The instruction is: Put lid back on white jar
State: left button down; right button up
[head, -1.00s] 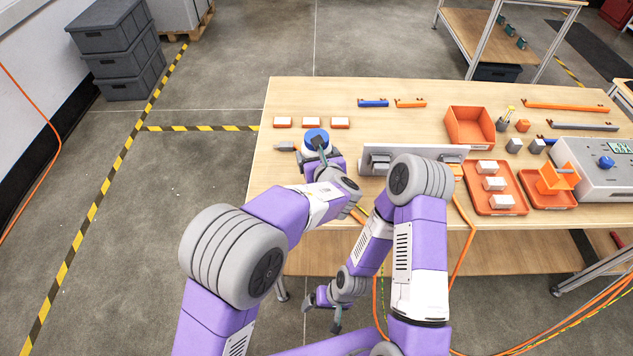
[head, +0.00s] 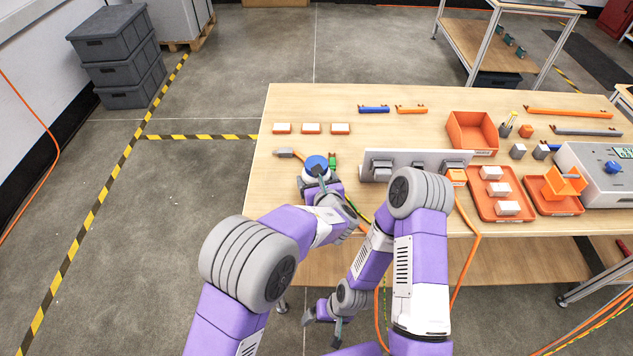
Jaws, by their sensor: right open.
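A round blue top (head: 317,163) with white below it shows near the front left of the table. I take it for the white jar or its lid; I cannot tell whether the two are together. My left gripper (head: 320,175) is at it, with a dark finger against its near side. The top has moved along with this gripper, so it appears to be held; the other finger is hidden. My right gripper (head: 335,322) hangs low in front of the table, below its top, open and empty.
Three white-and-orange blocks (head: 312,128) lie behind the blue top. A grey-and-orange tool (head: 290,153) and a small green item (head: 332,161) are close by. A grey panel (head: 412,157) stands to the right, then an orange bin (head: 473,130) and an orange tray (head: 483,206).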

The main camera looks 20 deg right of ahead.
pick_arm(q)
jog(key=shift+r, duration=0.1)
grip_release()
jog(key=shift+s+r, duration=0.2)
jog(key=shift+s, duration=0.15)
jog(key=p+v, duration=0.2)
jog(key=v, duration=0.9)
jog(key=shift+s, duration=0.15)
